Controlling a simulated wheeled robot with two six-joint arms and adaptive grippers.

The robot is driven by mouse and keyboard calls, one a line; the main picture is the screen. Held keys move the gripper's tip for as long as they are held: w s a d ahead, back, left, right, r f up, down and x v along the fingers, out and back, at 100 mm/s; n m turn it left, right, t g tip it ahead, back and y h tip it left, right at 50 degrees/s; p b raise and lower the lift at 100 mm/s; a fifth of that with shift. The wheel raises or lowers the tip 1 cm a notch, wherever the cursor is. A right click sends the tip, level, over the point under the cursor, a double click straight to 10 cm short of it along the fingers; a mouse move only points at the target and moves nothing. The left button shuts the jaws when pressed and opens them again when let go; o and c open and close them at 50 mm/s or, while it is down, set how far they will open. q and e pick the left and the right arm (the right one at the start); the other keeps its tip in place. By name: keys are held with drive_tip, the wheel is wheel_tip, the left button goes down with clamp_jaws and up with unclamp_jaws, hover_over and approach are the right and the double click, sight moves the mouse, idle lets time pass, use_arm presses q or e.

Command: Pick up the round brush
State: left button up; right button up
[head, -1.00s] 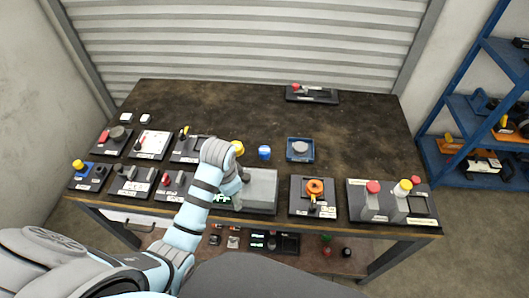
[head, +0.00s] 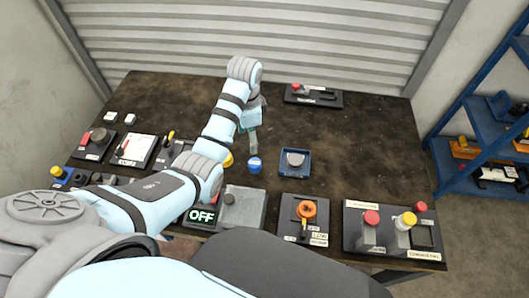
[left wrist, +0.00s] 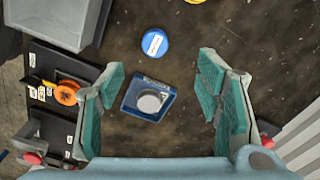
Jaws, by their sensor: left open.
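No part clearly shows bristles, so I cannot tell for certain which thing is the round brush. A grey round disc (head: 295,159) lies in a small square blue tray (head: 307,171) at mid-table. A round blue piece with a white label (head: 255,166) stands just left of the tray. My left gripper (head: 252,146) is above the table, beyond and left of the tray. In the left wrist view its open, empty fingers (left wrist: 162,80) frame the disc (left wrist: 149,103) and tray (left wrist: 130,104) below; the blue piece (left wrist: 155,43) lies farther up. My right gripper is not in view.
A grey block (head: 243,208) with an OFF sign, an orange-knob panel (head: 307,209) and a red-and-yellow-button panel (head: 357,245) line the near edge. A dark panel (head: 318,97) sits at the back. The table's right middle is clear. Blue shelves (head: 497,125) stand at right.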

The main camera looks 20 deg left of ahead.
sight(256, 162)
use_arm(q)
wheel_tip(256, 162, down, 3)
drive_tip(key=shift+a+f+b, duration=0.1)
drive_tip(key=shift+a+b, duration=0.05)
drive_tip(key=shift+b, duration=0.35)
drive_tip(key=f, duration=0.1)
drive_tip(key=s+f, duration=0.1)
drive_tip(key=f, duration=0.1)
drive_tip(key=f+b, duration=0.1)
drive_tip(key=shift+s+d+f, duration=0.15)
drive_tip(key=shift+d+f, duration=0.15)
drive_tip(key=shift+f, duration=0.05)
drive_tip(key=f, duration=0.2)
drive_tip(key=w+f+b, duration=0.1)
drive_tip(key=f, duration=0.1)
drive_tip(key=d+f+b, duration=0.1)
drive_tip(key=f, duration=0.1)
drive_tip(key=shift+w+f, duration=0.1)
drive_tip(key=shift+w, duration=0.15)
drive_tip(key=shift+s+r, duration=0.15)
drive_tip(key=shift+r, duration=0.05)
drive_tip(key=c, duration=1.3)
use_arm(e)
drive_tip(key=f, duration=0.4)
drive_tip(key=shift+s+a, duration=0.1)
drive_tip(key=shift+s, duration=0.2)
